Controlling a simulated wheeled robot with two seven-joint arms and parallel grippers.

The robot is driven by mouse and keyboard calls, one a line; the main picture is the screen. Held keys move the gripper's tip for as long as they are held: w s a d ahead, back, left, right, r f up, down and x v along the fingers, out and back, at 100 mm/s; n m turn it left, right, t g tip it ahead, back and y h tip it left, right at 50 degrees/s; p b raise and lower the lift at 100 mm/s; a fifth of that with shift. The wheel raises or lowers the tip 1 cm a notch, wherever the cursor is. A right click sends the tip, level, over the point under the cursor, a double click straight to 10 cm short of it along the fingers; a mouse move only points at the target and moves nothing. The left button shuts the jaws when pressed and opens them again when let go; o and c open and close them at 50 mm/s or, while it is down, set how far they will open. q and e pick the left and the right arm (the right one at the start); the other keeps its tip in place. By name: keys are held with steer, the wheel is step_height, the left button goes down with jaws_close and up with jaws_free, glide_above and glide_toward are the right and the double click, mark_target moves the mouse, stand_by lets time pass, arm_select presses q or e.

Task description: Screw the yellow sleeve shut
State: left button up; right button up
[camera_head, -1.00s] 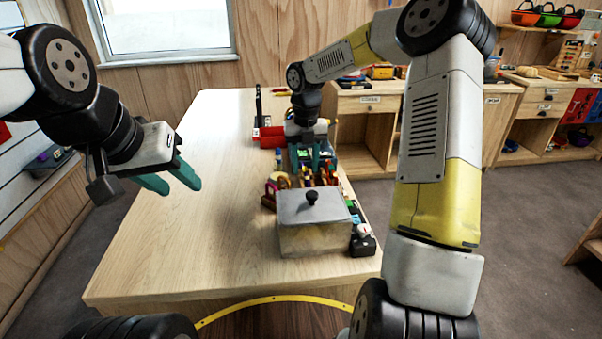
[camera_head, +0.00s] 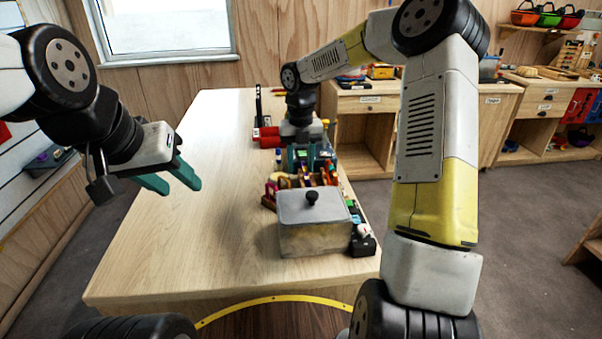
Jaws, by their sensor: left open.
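I cannot make out a yellow sleeve for certain; the carabiners and small gear on the table are too small to tell apart. My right gripper (camera_head: 304,168) points down over the cluster of colourful gear (camera_head: 300,181) behind the grey lidded box. Its teal fingers straddle small things there, and whether it grips one is unclear. My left gripper (camera_head: 177,186) is open and empty, in the air over the left side of the table, well apart from the gear.
A grey box with a black-knobbed lid (camera_head: 313,225) stands at the near right of the wooden table (camera_head: 190,240). Small items line its right side, among them a black one (camera_head: 362,246). The table's left half is clear.

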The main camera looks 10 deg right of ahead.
mark_target(305, 168)
steer(key=shift+a, duration=0.15)
steer(key=shift+f, duration=1.45)
steer(key=shift+d, duration=0.75)
steer(key=shift+r, duration=0.1)
